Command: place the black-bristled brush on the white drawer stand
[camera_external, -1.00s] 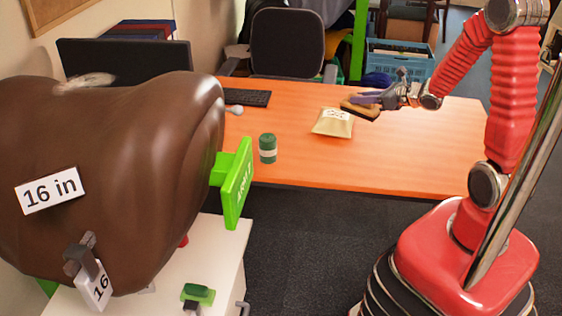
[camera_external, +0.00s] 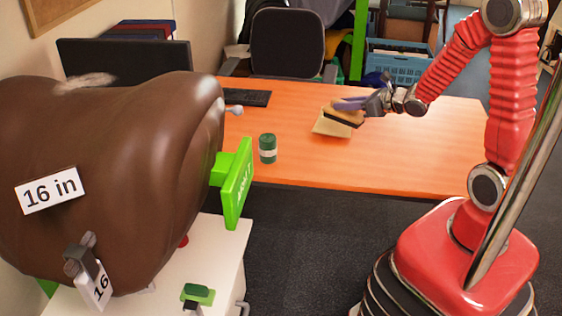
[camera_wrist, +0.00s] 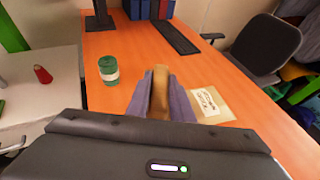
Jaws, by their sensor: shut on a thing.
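The brush, a light wooden block (camera_external: 342,115) with a dark bristle side underneath, is in my gripper (camera_external: 350,104). My gripper's purple fingers are shut on it, and it is held over the orange desk, in front of part of a tan packet. In the wrist view the wooden back of the brush (camera_wrist: 160,90) stands between the two fingers (camera_wrist: 161,100); its bristles are hidden there. The white drawer stand (camera_external: 226,268) is at the lower left, well away from my gripper, under a large brown saddle form. It also shows at the left edge of the wrist view (camera_wrist: 45,105).
A tan packet (camera_external: 326,129) and a green jar (camera_external: 267,148) are on the desk (camera_external: 400,165). A green sign (camera_external: 237,183) sticks out from the brown form (camera_external: 130,180) beside the stand. A green item (camera_external: 198,293) and a red item (camera_external: 184,241) are on the stand.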

